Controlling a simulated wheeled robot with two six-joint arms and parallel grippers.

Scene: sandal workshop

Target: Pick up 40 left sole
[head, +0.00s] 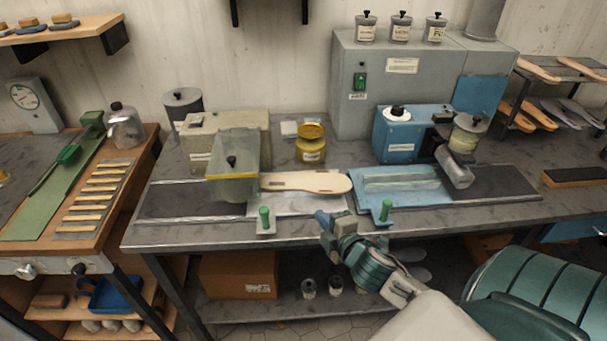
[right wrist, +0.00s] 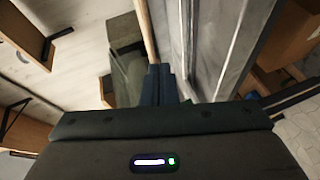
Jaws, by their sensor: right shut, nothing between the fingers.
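A pale wooden-looking sole (head: 312,182) lies flat on the metal bench, its left end against the grey machine with the clear cover. Any size or side mark on it is too small to read. My left gripper is out of view.
A green-knobbed lever (head: 265,220) and a second green-knobbed lever (head: 386,211) stand at the bench front. A yellow jar (head: 310,146) is behind the sole. A blue machine (head: 408,140) is to the right. More soles lie on a rack (head: 512,118) at far right.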

